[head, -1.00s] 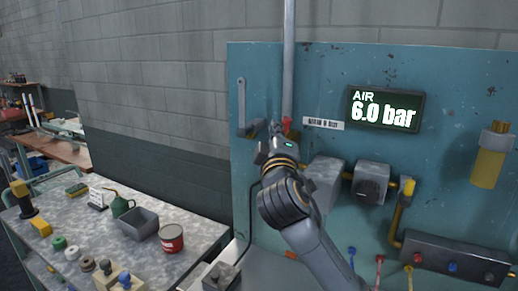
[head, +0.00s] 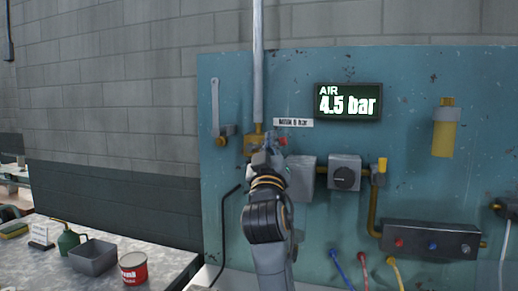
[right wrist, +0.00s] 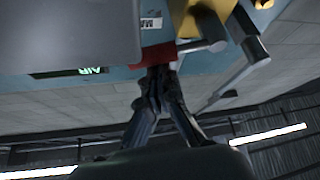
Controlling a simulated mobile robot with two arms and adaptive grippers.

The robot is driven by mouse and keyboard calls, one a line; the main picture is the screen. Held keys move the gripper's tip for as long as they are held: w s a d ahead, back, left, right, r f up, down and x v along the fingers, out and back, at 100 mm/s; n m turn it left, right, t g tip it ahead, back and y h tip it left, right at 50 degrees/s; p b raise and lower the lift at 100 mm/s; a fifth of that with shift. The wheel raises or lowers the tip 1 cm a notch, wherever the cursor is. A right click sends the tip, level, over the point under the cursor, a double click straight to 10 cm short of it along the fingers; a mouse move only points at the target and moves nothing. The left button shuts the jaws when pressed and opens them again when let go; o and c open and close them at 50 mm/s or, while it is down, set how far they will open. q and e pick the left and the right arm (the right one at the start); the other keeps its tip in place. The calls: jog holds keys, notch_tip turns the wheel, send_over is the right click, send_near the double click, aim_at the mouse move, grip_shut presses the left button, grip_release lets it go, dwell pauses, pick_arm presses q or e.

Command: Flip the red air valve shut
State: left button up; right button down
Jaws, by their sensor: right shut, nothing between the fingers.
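The red valve handle (head: 283,140) shows as a small red piece just right of the brass valve body (head: 255,142) at the foot of the vertical pipe. My right gripper (head: 268,152) is in front of and just below it and hides part of the valve. In the right wrist view the gripper's fingers (right wrist: 158,82) are shut together and empty. Their tips are close against the red handle (right wrist: 160,52); I cannot tell whether they touch. The brass body (right wrist: 195,18) is beyond. The AIR display (head: 348,101) reads 4.5 bar. My left gripper is not in view.
A grey box (head: 301,178) and a knob box (head: 344,172) sit right of my right arm on the teal panel (head: 290,75). A grey lever (head: 215,105) is left of the pipe (head: 258,60). A bench with a red can (head: 133,268) stands at lower left.

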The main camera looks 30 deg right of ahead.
jog(key=shift+s+d+f, duration=0.1)
jog(key=shift+d+f, duration=0.2)
jog(key=shift+f, duration=0.45)
jog(key=shift+f, duration=0.15)
